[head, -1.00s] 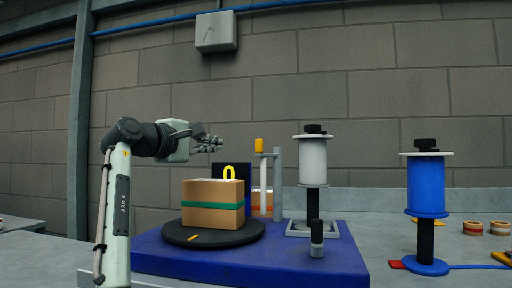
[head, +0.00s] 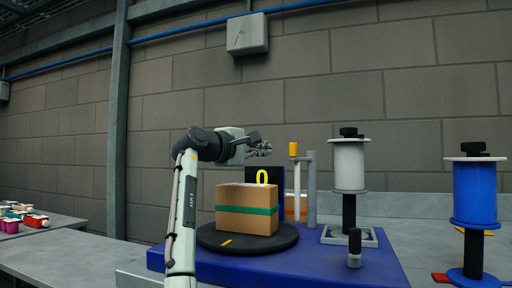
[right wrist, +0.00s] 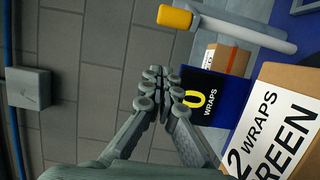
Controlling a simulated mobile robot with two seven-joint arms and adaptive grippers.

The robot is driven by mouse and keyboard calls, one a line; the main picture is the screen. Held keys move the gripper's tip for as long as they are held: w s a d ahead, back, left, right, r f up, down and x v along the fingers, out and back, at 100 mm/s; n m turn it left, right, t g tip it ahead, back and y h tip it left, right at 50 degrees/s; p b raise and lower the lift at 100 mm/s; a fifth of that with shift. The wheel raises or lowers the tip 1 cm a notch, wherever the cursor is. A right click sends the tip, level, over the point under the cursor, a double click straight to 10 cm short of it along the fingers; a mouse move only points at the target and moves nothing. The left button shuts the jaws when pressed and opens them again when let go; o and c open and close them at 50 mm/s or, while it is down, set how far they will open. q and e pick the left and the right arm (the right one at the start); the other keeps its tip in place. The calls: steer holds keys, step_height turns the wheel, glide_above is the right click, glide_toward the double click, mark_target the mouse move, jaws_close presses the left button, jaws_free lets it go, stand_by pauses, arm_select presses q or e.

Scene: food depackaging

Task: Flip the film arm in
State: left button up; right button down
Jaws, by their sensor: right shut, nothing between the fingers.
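The film arm has a yellow grip (head: 294,149) beside a grey post (head: 311,190) on the blue base. In the right wrist view the yellow grip (right wrist: 175,17) sits on a grey rod near the top. My right gripper (head: 264,148) is shut and empty, left of the yellow grip and apart from it. In the right wrist view its fingertips (right wrist: 162,96) meet below the grip. A cardboard box (head: 232,221) with a green band stands on the black turntable (head: 211,240). My left gripper is not in view.
A white film roll (head: 349,166) stands on a spindle right of the post, and a blue roll (head: 475,193) farther right. A black sign (right wrist: 205,84) with a yellow 0 stands behind the box. Several small packages (head: 24,216) lie on the far-left table.

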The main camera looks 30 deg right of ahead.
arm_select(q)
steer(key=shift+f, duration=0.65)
arm_select(e)
steer(key=shift+s+d, duration=0.4)
steer(key=shift+d, duration=0.3)
steer(key=shift+s+d, duration=0.35)
steer(key=shift+d, duration=0.35)
steer(key=shift+s+d, duration=0.4)
steer(key=shift+d, duration=0.3)
steer(key=shift+d, duration=0.15)
